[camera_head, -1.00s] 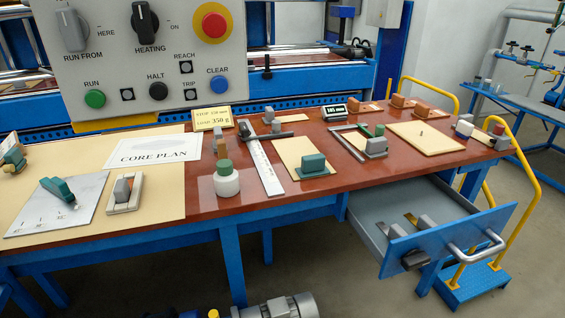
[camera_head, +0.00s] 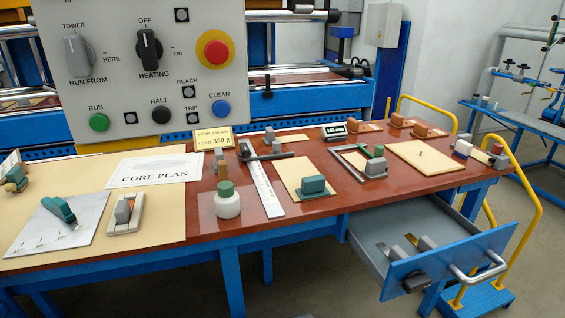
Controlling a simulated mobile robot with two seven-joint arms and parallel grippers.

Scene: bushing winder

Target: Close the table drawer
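The table drawer (camera_head: 370,234) stands pulled out under the right part of the red-brown table (camera_head: 340,202). Its blue front panel (camera_head: 482,248) faces the lower right. A grey bar handle (camera_head: 482,274) is on the panel, with a dark fitting (camera_head: 415,283) to its left. Grey blocks and small brass-coloured pieces lie inside the drawer. Neither of my grippers is in view, and nothing is seen touching the handle or panel.
A yellow-railed blue step (camera_head: 484,298) stands close behind and right of the drawer. Blue table legs (camera_head: 231,275) stand left of it. A control panel (camera_head: 150,80) fills the upper left.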

